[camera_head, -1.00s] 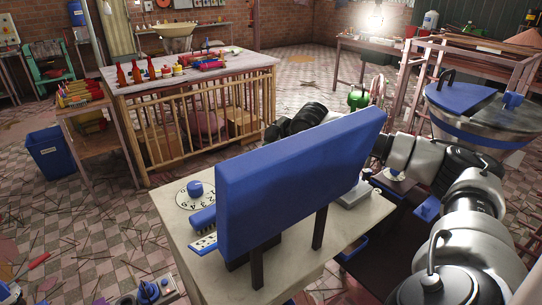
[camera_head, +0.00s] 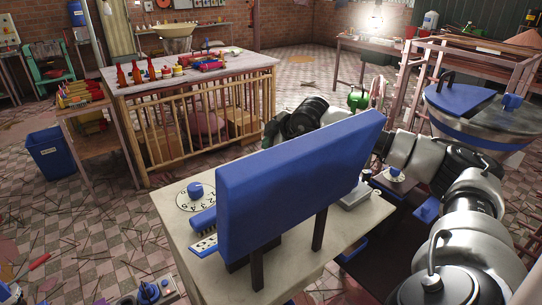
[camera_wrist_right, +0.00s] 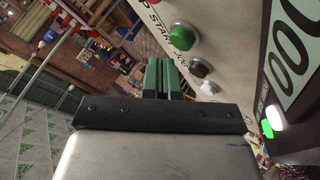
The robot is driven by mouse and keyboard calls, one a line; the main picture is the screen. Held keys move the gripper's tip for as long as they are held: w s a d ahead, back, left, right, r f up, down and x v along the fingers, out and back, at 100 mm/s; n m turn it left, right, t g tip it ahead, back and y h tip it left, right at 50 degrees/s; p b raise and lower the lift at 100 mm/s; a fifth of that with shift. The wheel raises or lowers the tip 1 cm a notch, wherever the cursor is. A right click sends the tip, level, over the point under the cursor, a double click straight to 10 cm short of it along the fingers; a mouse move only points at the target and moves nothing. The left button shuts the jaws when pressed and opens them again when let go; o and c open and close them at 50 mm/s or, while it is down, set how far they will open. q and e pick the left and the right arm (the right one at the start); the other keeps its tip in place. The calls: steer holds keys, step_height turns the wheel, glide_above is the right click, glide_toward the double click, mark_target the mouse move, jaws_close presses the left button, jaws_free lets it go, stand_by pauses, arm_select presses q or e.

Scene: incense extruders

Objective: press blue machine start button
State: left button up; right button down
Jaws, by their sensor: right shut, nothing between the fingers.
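The blue machine shows its blue panel (camera_head: 300,170) from behind in the head view, standing on a cream tabletop (camera_head: 180,215). The panel's front is hidden there. In the right wrist view, a round green button (camera_wrist_right: 182,37) sits on a pale panel beside the printed word START. My right gripper (camera_wrist_right: 160,76) has its green fingers shut and empty, pointing along the panel just left of and below the green button, apart from it in the picture. In the head view, my right gripper (camera_head: 270,132) reaches past the far side of the blue panel. My left gripper is not in view.
A darker button (camera_wrist_right: 200,68) sits by the word JOG, with a lit white button (camera_wrist_right: 276,116) further right. The tabletop holds a numbered dial with a blue knob (camera_head: 195,190). A wooden crib-like table (camera_head: 200,75) with bottles stands beyond.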

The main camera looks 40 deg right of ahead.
steer(key=shift+r+p, duration=1.15)
steer(key=shift+r, duration=1.4)
steer(key=shift+f, duration=0.15)
